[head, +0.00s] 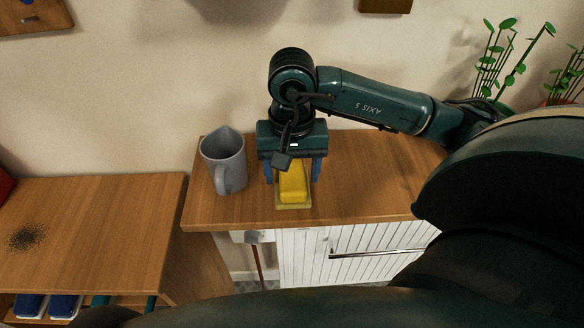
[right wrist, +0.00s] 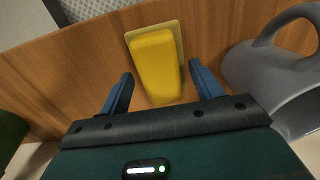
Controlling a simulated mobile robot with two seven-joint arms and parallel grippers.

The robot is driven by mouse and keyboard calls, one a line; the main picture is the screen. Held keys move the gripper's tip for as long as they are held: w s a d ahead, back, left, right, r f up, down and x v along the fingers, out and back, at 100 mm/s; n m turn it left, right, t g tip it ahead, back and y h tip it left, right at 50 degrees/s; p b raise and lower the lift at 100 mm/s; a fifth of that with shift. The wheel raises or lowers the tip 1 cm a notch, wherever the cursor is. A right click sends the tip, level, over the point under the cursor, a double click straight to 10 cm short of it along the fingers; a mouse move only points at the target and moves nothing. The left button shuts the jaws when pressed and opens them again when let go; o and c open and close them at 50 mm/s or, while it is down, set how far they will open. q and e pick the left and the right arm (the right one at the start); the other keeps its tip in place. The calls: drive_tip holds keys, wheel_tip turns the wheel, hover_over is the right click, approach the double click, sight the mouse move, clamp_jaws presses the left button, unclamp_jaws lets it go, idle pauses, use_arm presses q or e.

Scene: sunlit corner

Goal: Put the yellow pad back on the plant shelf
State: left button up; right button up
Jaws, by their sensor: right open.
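The yellow pad (head: 293,184) lies on the wooden top of a white slatted cabinet (head: 305,256), near its front edge. A thin, paler yellowish layer shows under or around it. My right gripper (head: 292,178) is open above the pad, with one blue finger on each side. In the right wrist view the pad (right wrist: 158,65) stands between and beyond the open fingertips, with gaps on both sides. Green plants (head: 500,60) show at the upper right; what they stand on is hidden behind my arm. My left gripper is not in view.
A grey jug (head: 225,160) stands close to the left of my right gripper. A lower wooden table (head: 85,225) with a dark speckled patch is at the left. Bare wooden top lies right of the pad, under my right arm. The wall is close behind.

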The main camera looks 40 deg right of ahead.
sight(291, 174)
drive_tip(key=shift+r+p, duration=0.25)
drive_tip(key=shift+p, duration=0.05)
wheel_tip(291, 174, up, 4)
drive_tip(key=shift+r+b, duration=0.25)
drive_tip(key=shift+b, duration=0.15)
use_arm(q)
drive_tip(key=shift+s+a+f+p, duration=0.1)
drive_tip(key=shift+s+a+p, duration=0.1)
drive_tip(key=shift+p, duration=0.3)
use_arm(e)
wheel_tip(291, 174, up, 7)
drive_tip(key=shift+r, duration=0.2)
